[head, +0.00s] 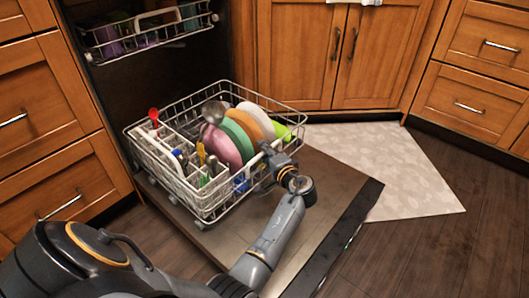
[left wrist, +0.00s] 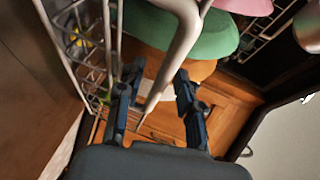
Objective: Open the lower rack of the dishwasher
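The lower rack (head: 214,204) is a white wire basket on wheels, loaded with dishes. In the head view it rests largely over the lowered dishwasher door (head: 325,210), out from the dark cavity. My left gripper (head: 262,174) is at the rack's right-hand side, near its top rim. In the left wrist view its two fingers (left wrist: 156,78) are apart, and a pale rack bar (left wrist: 178,60) runs through the gap between them. I cannot tell whether the fingers touch the bar. My right gripper is in neither view.
Pink, green and orange plates (head: 238,138) and a cutlery basket (head: 188,160) fill the rack. The upper rack (head: 150,42) hangs above it. Wooden cabinets stand on both sides. Floor and a pale mat (head: 385,165) lie clear right of the door.

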